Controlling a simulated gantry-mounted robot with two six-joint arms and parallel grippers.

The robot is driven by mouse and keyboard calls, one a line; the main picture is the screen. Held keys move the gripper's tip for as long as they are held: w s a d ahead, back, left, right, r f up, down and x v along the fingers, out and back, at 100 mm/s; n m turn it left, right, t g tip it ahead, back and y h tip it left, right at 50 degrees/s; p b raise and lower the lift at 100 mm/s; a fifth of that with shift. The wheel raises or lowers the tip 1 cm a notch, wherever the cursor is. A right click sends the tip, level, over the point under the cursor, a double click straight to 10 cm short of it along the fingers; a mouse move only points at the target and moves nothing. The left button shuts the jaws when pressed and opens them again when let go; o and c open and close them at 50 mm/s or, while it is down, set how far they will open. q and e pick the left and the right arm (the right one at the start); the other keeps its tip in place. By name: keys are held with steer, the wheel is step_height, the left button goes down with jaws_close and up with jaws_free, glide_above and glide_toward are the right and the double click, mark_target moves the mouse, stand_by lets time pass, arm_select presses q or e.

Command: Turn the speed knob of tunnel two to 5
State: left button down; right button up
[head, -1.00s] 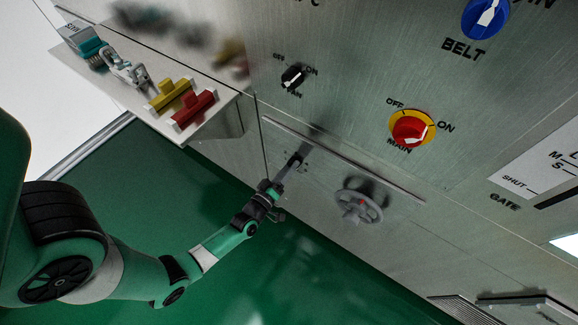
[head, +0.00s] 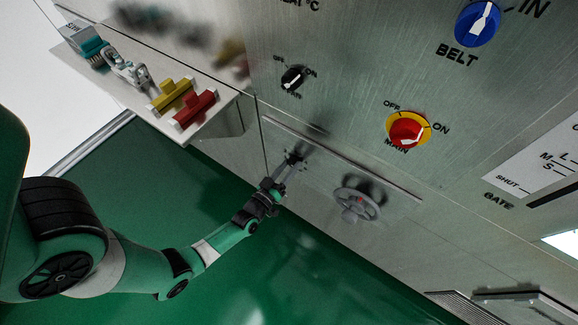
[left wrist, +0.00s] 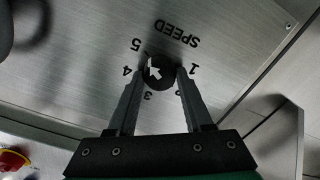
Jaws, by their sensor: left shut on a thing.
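The speed knob (left wrist: 158,72) is black with a white arrow, on a steel panel in the left wrist view. The word SPEED (left wrist: 180,36) and the numbers 1 to 5 stand around it. The arrow points up and left in that view, towards the 5 (left wrist: 136,45), with the 4 (left wrist: 127,70) just beside; its exact alignment is hard to tell. My left gripper (left wrist: 160,75) is shut on the knob, one finger on each side. In the head view my left gripper (head: 295,160) reaches the panel below a metal lip, and the knob is too small to make out.
A grey handwheel (head: 357,205) sticks out to the right of my left gripper. A red MAIN switch (head: 408,129), a blue BELT knob (head: 478,22) and a small black knob (head: 294,77) are higher up. A shelf with red (head: 194,108) and yellow (head: 172,95) pieces is at the upper left.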

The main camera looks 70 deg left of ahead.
arm_select(q)
steer(key=shift+c, duration=1.5)
jaws_free()
steer(key=shift+d, duration=0.1)
steer(key=p+v, duration=0.3)
steer(key=v, duration=0.8)
steer(key=shift+s, duration=0.2)
steer(key=shift+d, duration=0.15)
